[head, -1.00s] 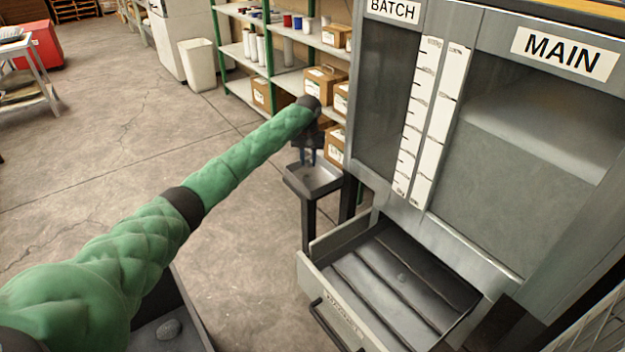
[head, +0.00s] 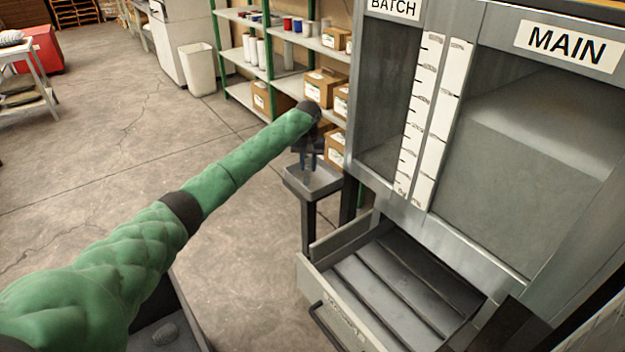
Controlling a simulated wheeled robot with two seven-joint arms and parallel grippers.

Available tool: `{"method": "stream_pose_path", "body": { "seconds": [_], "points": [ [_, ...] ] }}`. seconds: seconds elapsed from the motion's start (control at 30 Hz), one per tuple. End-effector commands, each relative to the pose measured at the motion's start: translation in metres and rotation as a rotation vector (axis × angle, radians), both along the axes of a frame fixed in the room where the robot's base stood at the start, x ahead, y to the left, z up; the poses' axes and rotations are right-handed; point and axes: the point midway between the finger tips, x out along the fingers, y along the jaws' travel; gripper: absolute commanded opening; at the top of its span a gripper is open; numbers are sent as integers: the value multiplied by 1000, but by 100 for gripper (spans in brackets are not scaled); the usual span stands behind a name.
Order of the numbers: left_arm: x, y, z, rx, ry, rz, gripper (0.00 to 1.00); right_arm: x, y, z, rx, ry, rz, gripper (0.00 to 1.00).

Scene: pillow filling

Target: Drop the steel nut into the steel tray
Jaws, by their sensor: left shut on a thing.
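My left gripper (head: 308,160) is at the end of the green-sleeved arm that reaches from the lower left to the middle of the head view. Its fingers point down over the steel tray (head: 325,187), a small shallow tray on a dark post stand beside the machine. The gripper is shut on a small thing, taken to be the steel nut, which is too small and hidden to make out. The fingertips are just above or within the tray's rim; I cannot tell which. My right gripper is not in view.
The grey machine with BATCH and MAIN windows (head: 540,150) stands at the right. Its open drawer (head: 340,290) juts out below, close to the tray stand. Shelves with boxes (head: 325,88) stand behind. A dark bin (head: 185,300) is at the lower left.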

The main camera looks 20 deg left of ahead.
Motion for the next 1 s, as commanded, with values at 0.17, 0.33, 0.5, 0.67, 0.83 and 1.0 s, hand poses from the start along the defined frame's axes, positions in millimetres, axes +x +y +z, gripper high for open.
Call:
{"method": "stream_pose_path", "body": {
  "seconds": [0.17,0.33,0.5,0.67,0.83,1.0],
  "points": [
    [0,0,0,0,0,0,1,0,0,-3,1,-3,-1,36],
    [0,0,0,0,0,0,1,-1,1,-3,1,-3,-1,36],
    [0,0,0,0,0,0,50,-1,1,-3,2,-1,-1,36],
    [0,0,0,0,0,0,50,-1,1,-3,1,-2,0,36],
    [0,0,2,0,-1,0,50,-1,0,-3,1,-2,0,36],
    [1,0,21,0,-2,-1,50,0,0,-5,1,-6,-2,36]
  ]
}}
